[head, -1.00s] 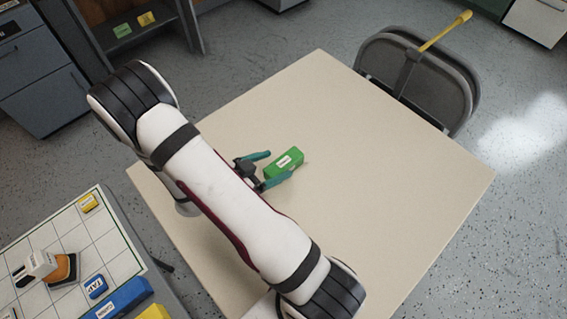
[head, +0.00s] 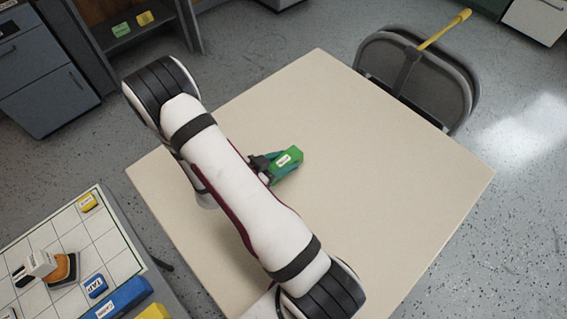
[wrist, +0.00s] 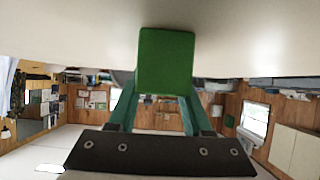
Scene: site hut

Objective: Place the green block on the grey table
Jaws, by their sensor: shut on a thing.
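The green block (head: 291,157), with a white label, is at the middle of the cream-topped table (head: 390,190). My gripper (head: 283,166) is shut on it, with teal fingers along its sides. In the wrist view the green block (wrist: 165,62) shows its plain end between the fingers of my gripper (wrist: 160,98), against the pale tabletop. I cannot tell whether the block touches the tabletop or is just above it. A table with a white gridded top and grey edge (head: 122,220) stands at the lower left; I cannot tell which table is the grey one.
The gridded top bears a yellow block (head: 87,202), a blue block (head: 95,286), a larger blue block (head: 125,297) and an orange-and-black item (head: 62,270). A folding chair (head: 440,85) stands behind the cream table. The cream table's right half is clear.

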